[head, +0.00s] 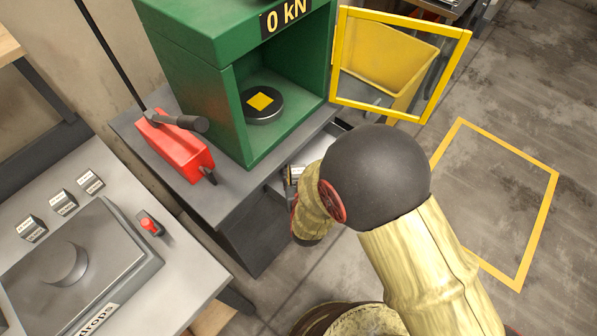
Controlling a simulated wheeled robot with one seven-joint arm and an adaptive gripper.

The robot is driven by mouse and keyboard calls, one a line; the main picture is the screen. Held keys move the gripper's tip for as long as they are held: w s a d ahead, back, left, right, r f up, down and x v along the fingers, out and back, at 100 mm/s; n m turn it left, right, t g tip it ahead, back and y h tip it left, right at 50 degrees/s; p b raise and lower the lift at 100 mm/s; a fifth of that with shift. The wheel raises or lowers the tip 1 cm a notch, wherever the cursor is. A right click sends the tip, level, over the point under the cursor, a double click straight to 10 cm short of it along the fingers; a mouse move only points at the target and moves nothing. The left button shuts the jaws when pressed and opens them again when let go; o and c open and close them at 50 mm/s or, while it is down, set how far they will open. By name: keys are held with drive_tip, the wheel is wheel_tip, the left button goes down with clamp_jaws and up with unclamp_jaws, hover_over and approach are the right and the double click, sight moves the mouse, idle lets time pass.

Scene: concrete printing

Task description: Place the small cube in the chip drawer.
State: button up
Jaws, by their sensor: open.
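The chip drawer (274,190) appears as a pale grey open compartment under the green press, mostly hidden behind my arm. A small dark object with a pale label (294,173) shows at the drawer beside my sleeve; I cannot tell whether it is the small cube. Several small grey blocks with white labels, including one block (90,181), stand in a row on the left table. My arm, in a pale yellow sleeve with a black ball joint, reaches toward the drawer.
The green press (195,75) reads 0 kN; its round platen (263,104) carries a flat yellow square. Its yellow-framed door (338,55) stands open. A red hand pump (175,148) and a flow table (100,260) are left. A yellow bin (385,55) stands behind the door.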

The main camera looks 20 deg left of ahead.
drive_tip(key=p+v, duration=0.3)
drive_tip(key=v, duration=0.8)
drive_tip(key=shift+s+r, duration=0.1)
drive_tip(key=shift+s, duration=0.1)
drive_tip(key=shift+w, duration=0.1)
drive_tip(key=w+d+r+m+g+h, duration=0.1)
drive_tip(key=w+d+r+g, duration=0.15)
drive_tip(key=d+r, duration=0.5)
drive_tip(key=w+d+r+m+g, duration=0.1)
drive_tip(key=w+d+r, duration=0.25)
drive_tip(key=r, duration=0.75)
drive_tip(key=s+d+r+h, duration=0.1)
drive_tip(key=s+d+r, duration=0.2)
drive_tip(key=s+d, duration=0.2)
drive_tip(key=s+d+r+m+g+h, duration=0.1)
drive_tip(key=s+d+r, duration=0.3)
drive_tip(key=d, duration=0.4)
drive_tip(key=s+d+r+m+g+h, duration=0.1)
drive_tip(key=s+d+r, duration=0.2)
drive_tip(key=s+d, duration=0.4)
drive_tip(key=shift+d+r+h, duration=0.3)
drive_tip(key=shift+r+h, duration=0.1)
drive_tip(key=shift+s, duration=0.1)
